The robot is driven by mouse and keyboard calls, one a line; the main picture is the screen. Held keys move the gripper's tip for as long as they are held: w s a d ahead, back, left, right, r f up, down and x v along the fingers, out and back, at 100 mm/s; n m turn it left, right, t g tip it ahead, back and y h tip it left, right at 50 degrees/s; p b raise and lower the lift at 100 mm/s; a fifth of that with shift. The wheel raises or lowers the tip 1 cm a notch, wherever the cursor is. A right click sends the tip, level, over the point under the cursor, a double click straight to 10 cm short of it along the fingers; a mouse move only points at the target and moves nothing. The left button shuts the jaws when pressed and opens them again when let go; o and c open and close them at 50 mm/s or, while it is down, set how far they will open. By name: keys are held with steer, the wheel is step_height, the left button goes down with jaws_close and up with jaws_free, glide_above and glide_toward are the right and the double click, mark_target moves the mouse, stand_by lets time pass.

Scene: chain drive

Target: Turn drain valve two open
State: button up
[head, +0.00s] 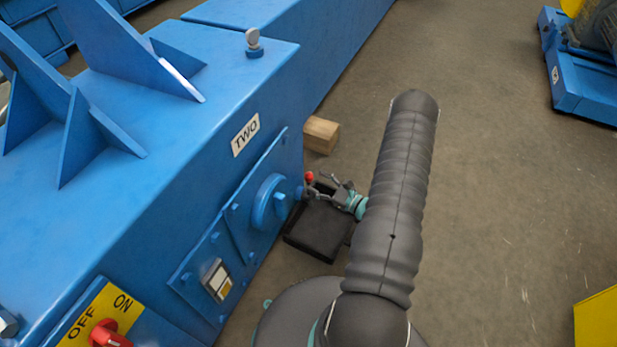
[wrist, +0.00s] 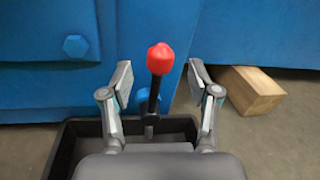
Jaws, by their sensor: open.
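The drain valve lever has a red knob (wrist: 160,58) on a dark stem and stands near the lower edge of the blue housing (head: 185,165). A label reading TWO (head: 245,134) is on the housing above it. In the wrist view my gripper (wrist: 159,88) is open, with one finger on each side of the lever and gaps to both. In the head view the red knob (head: 309,176) shows beside my gripper (head: 325,185). The valve body is mostly hidden below the lever.
A black drip tray (head: 318,232) lies on the floor under the valve. A wooden block (head: 321,135) is at the housing's foot, right of my gripper in the wrist view. A red OFF/ON switch (head: 108,334) is at lower left.

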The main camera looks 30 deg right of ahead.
mark_target(309, 177)
steer(key=shift+x, duration=2.1)
jaws_close()
